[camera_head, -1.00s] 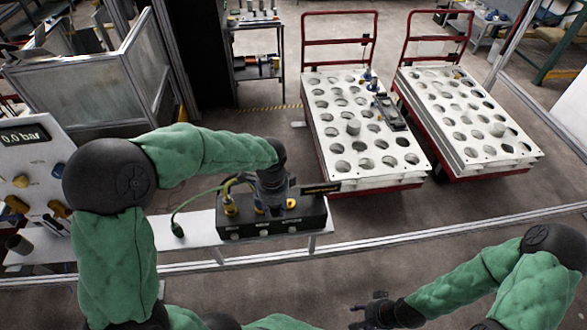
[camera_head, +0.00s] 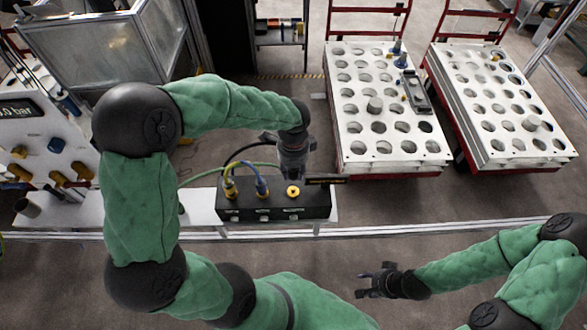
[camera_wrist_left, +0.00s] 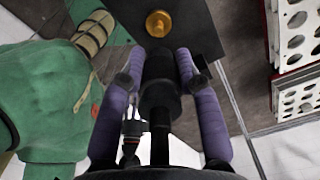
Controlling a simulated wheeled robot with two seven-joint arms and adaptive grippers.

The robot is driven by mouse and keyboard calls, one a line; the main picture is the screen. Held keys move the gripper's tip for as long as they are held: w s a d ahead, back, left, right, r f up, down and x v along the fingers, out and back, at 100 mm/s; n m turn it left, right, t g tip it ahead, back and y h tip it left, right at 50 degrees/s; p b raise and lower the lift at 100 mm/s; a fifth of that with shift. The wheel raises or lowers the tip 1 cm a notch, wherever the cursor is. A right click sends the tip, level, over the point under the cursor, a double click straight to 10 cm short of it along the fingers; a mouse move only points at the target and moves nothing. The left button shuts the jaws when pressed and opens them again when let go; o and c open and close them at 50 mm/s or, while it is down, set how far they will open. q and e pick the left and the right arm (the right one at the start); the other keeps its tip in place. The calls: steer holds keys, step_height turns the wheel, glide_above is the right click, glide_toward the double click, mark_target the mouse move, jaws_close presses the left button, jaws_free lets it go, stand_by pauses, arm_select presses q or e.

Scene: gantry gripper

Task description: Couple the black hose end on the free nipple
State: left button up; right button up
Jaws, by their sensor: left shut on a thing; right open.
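My left gripper (camera_head: 292,165) is above the right part of the black manifold block (camera_head: 262,213). In the left wrist view its purple fingers (camera_wrist_left: 160,75) are shut on a black cylindrical hose end (camera_wrist_left: 160,95). The free brass nipple (camera_head: 293,191) stands on the block's top, and also shows in the left wrist view (camera_wrist_left: 158,23), beyond the hose end and apart from it. A black hose (camera_head: 240,152) arcs left from the gripper. My right gripper (camera_head: 370,282) is open and empty at the lower right, away from the block.
A yellow hose end (camera_head: 230,187) and a blue hose end (camera_head: 262,186) sit on the block left of the free nipple. A green hose (camera_head: 200,175) runs behind them. A panel with a pressure display (camera_head: 20,111) stands left. White perforated carts (camera_head: 365,150) stand at right.

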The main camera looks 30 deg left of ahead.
mark_target(293, 188)
arm_select(q)
steer(key=shift+s+f+b, duration=0.15)
steer(key=shift+f+b, duration=0.4)
steer(key=shift+f, duration=0.25)
steer(key=shift+f+b, duration=1.2)
steer(key=shift+f, duration=0.85)
steer(key=shift+f+b, duration=0.95)
steer(key=shift+f, duration=0.55)
steer(key=o, duration=1.1)
steer(key=shift+o, duration=0.2)
